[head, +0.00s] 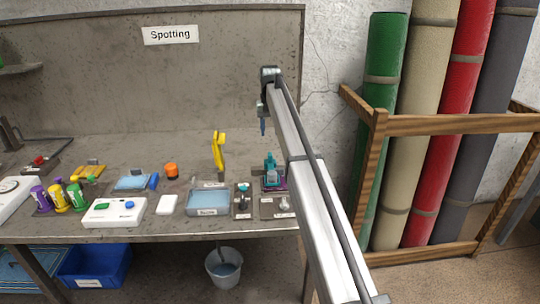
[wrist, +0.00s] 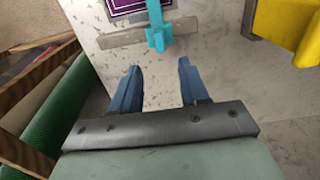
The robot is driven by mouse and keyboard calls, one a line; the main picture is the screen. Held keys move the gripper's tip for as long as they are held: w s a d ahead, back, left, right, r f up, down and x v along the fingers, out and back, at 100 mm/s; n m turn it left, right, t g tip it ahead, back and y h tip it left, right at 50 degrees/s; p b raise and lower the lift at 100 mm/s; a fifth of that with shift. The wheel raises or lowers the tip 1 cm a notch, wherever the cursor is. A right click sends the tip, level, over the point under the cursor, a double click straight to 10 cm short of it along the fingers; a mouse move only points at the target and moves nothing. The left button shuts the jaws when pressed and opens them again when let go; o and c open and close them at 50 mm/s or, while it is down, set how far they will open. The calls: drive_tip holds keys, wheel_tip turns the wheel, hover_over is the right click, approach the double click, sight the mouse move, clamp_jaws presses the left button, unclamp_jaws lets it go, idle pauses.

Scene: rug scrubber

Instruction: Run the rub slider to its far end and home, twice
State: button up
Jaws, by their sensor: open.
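My gripper (head: 263,127) hangs above the back right part of the bench, with its blue fingers pointing down. In the wrist view its two fingers (wrist: 157,78) are apart with nothing between them. A teal upright piece on a dark and purple base (head: 272,177) stands near the bench's right end. A cyan piece (wrist: 156,36) shows beyond the fingertips in the wrist view, beside a purple panel and a grey strip; the fingers do not touch it. Left of the teal piece, a dark plate (head: 242,207) carries a small teal-topped knob. I cannot tell which is the rub slider; labels are unreadable.
A yellow upright object (head: 218,150) stands left of my gripper. A pale blue tray (head: 208,203), a white box with buttons (head: 114,212) and several bottles line the front. Rolled rugs in a wooden rack (head: 372,150) stand at right. The bench's back is mostly clear.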

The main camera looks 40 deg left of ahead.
sight(270, 154)
wheel_tip(270, 154, down, 11)
drive_tip(key=shift+f, duration=0.15)
idle(0.4)
drive_tip(key=shift+c, duration=0.3)
clamp_jaws()
